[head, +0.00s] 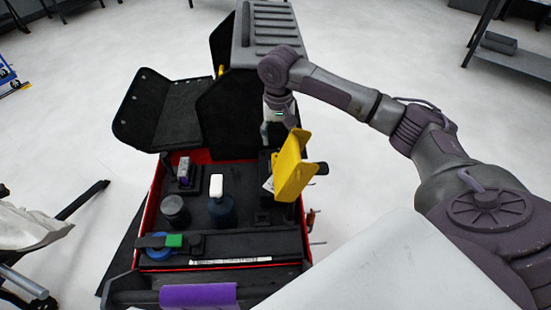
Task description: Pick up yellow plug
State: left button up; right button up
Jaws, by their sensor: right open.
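A yellow angular piece (293,168), the largest yellow thing in view, stands tilted at the right edge of the tool cart's open top. It is the likeliest yellow plug, but I cannot tell for sure. My right arm reaches in from the right, and its gripper (276,122) points down just above and behind the yellow piece. The right gripper is open; its fingertips are partly hidden, and I cannot tell whether they touch the yellow piece. My left gripper is not in view.
The cart's red-edged tray (253,262) holds a blue bottle (221,208), a dark round jar (174,210) and a green-and-blue item (173,240). A purple roll (198,295) lies at the front. A black open flap (180,112) stands at left. A white panel (385,265) fills the lower right.

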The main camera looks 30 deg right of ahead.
aim_at(276, 154)
jog(key=f, duration=0.2)
jog(key=shift+w+a+f, duration=0.2)
jog(key=shift+f, duration=0.1)
jog(key=shift+w+f, duration=0.1)
jog(key=shift+f, duration=0.2)
notch_tip(276, 154, down, 4)
jog(key=shift+p, duration=0.7)
jog(key=shift+f, duration=0.4)
jog(key=shift+a+f, duration=0.1)
jog(key=shift+f, duration=0.1)
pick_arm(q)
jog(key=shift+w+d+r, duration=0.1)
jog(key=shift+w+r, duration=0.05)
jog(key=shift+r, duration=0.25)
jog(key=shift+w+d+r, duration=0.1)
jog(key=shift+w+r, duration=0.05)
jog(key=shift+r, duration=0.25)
pick_arm(e)
jog(key=c, duration=1)
